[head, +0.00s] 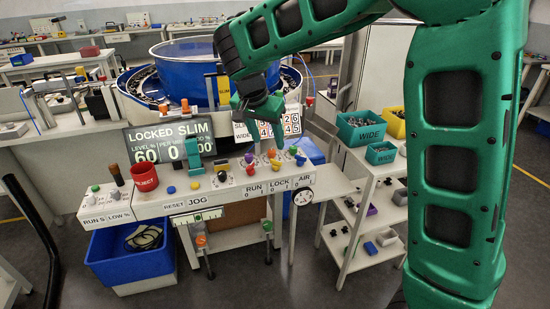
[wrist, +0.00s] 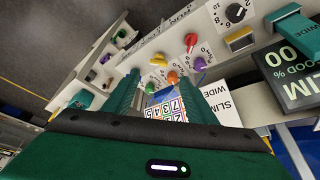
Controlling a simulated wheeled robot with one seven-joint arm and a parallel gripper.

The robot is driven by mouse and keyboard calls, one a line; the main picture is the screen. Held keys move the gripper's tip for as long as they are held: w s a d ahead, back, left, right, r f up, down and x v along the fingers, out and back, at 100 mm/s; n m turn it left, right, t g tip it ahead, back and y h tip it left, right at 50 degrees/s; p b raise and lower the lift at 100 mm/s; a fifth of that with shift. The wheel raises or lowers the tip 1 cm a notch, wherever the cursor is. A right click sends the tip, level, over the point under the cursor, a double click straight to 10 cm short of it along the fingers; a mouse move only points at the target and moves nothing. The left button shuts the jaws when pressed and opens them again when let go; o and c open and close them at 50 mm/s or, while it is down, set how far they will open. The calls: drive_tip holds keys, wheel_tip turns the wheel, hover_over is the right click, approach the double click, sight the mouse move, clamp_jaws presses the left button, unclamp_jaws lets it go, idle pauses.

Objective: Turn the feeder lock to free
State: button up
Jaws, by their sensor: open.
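The grey control panel (head: 225,190) carries printed RUN, LOCK (head: 278,185) and AIR labels with 0 and 1 marks along its front edge. Several coloured knobs stand above these labels. In the wrist view I see a yellow knob (wrist: 158,60), a red knob (wrist: 191,40), an orange knob (wrist: 172,78) and a purple knob (wrist: 199,64). I cannot tell which one is the feeder lock. The display (head: 168,144) reads "LOCKED SLIM". My gripper (head: 279,134) is over the right part of the panel. In the wrist view its fingers (wrist: 160,82) are apart, with nothing held between them.
A blue bowl feeder (head: 187,68) stands behind the panel. Number cards (head: 291,116) stand close behind my gripper. A shelf cart (head: 365,200) with teal WIDE bins is at right.

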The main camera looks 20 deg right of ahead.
sight(275, 161)
drive_tip(key=x, duration=1)
drive_tip(key=shift+d, duration=0.15)
